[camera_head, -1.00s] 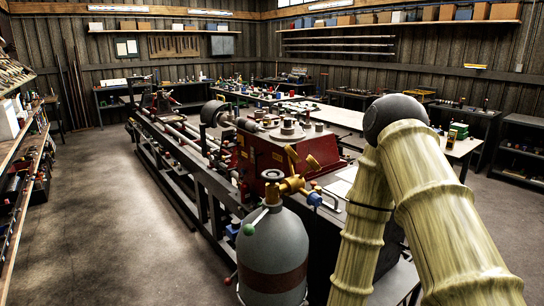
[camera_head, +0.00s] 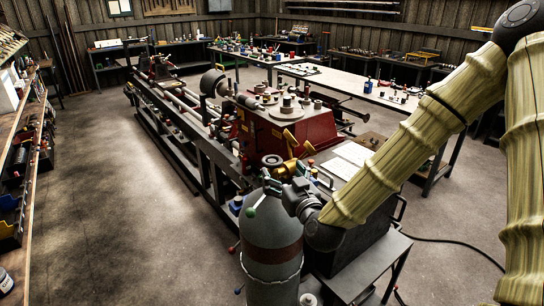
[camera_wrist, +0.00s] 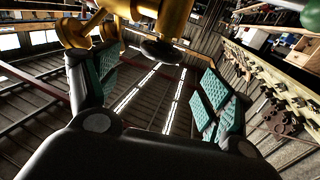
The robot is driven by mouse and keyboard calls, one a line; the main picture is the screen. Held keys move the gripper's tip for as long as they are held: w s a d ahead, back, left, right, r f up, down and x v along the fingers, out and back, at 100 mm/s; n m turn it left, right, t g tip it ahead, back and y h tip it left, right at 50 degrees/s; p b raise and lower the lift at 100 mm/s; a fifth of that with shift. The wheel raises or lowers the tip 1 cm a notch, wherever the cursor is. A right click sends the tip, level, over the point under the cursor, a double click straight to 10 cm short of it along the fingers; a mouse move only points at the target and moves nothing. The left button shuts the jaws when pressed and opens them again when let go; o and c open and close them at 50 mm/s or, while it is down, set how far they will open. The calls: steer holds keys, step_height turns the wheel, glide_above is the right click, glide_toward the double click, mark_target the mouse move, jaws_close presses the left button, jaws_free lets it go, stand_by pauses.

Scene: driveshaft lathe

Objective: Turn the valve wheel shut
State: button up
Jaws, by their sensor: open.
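A grey gas cylinder (camera_head: 271,240) stands upright in front of the lathe, with a brass valve (camera_head: 290,168) on its neck. A small dark valve wheel (camera_head: 271,160) sits at the top of the valve. In the wrist view, the dark round wheel (camera_wrist: 160,51) and the brass body (camera_wrist: 165,15) show beyond and between my fingers. My gripper (camera_head: 272,182) is at the valve, just below the wheel in the head view. In the wrist view, my gripper (camera_wrist: 155,72) is open, its teal pads apart on either side of the wheel. I cannot tell whether a pad touches it.
The red lathe headstock (camera_head: 275,130) stands close behind the cylinder. A grey low table (camera_head: 375,265) is to the right. The floor (camera_head: 120,200) on the left is clear.

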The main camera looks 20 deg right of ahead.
mark_target(272, 159)
steer(key=shift+w+a+p, duration=0.15)
steer(key=shift+w+p, duration=0.8)
steer(key=shift+w, duration=1.2)
steer(key=shift+w+a+p, duration=0.15)
steer(key=shift+w+p, duration=0.8)
steer(key=shift+w, duration=1.15)
steer(key=c, duration=1.1)
